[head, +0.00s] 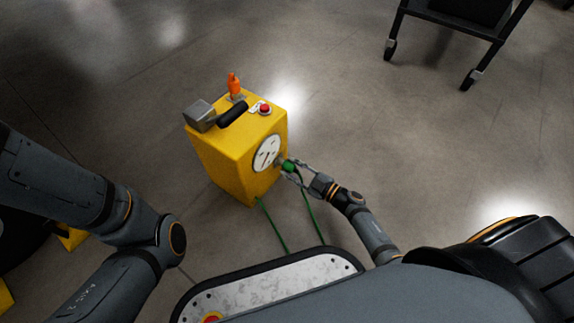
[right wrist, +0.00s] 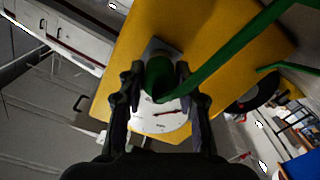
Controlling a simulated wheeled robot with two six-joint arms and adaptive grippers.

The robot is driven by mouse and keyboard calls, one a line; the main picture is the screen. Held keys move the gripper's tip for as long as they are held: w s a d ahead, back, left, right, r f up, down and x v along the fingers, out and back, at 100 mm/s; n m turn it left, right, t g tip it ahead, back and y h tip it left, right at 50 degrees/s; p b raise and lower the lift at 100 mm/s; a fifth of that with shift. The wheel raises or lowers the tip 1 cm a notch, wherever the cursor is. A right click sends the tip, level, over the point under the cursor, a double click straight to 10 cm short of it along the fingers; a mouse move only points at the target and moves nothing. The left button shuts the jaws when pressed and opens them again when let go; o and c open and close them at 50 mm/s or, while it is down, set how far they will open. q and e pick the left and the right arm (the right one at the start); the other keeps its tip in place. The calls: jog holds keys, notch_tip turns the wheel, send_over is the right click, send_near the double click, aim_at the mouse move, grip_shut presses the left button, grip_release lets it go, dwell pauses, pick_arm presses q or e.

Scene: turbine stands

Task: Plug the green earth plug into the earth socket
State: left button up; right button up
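The green earth plug (head: 288,165) is at the right-hand face of the yellow box (head: 225,158), just below and right of the round white dial (head: 266,153). My right gripper (head: 291,171) is shut on the plug. In the right wrist view the plug (right wrist: 159,75) sits between the two fingers (right wrist: 160,82), with its green cable (right wrist: 225,60) running up to the right. A grey plate (right wrist: 155,46), probably the earth socket, shows behind the plug and is mostly hidden. I cannot tell whether the plug is seated in it or just in front. My left gripper is out of view.
The box top carries a black handle (head: 232,113), a grey block (head: 199,115), a red button (head: 265,108) and an orange part (head: 234,84). A green cable (head: 272,225) hangs below the box. A dark wheeled cart (head: 455,28) stands upper right. Floor between is clear.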

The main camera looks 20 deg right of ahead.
aim_at(294, 170)
grip_shut()
jog(key=shift+s+d, duration=0.35)
jog(key=shift+s, duration=0.2)
dwell(0.3)
jog(key=shift+p+v, duration=0.55)
jog(key=shift+v, duration=0.9)
